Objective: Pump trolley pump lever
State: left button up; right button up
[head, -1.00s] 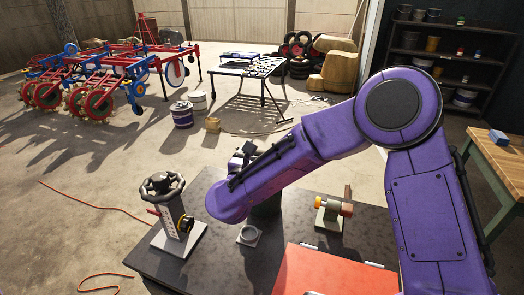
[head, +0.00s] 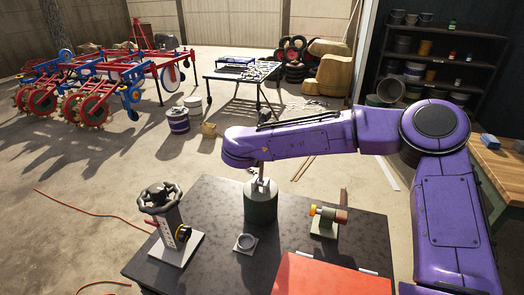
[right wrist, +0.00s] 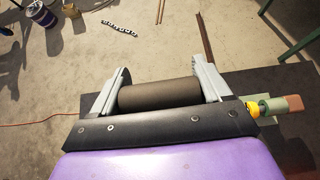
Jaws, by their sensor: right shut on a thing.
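The pump, a dark green cylinder (head: 261,206) with a grey bracket on top, stands on the dark trolley top (head: 214,212) in the head view. A thin lever rod (head: 263,171) rises from the bracket to my purple right arm, which hides its upper end. In the right wrist view my right gripper (right wrist: 161,80) has its grey fingers closed at both ends of a dark cylindrical lever grip (right wrist: 158,94). My left gripper is in neither view.
A wooden bench (head: 500,165) stands at the right. Buckets (head: 178,120) stand on the floor behind the trolley.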

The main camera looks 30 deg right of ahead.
jog(key=shift+w+d+f+g+y+b, duration=0.25)
jog(key=shift+w+d+g+y, duration=0.1)
jog(key=shift+w+d, duration=0.1)
jog(key=shift+w+d+f+g+y+b, duration=0.15)
jog(key=shift+w+d+g+y+b, duration=0.1)
jog(key=shift+w+d+y, duration=0.15)
jog(key=shift+d+f, duration=0.15)
jog(key=o, duration=1.4)
jog(key=b+v, duration=0.2)
jog(key=v, duration=0.8)
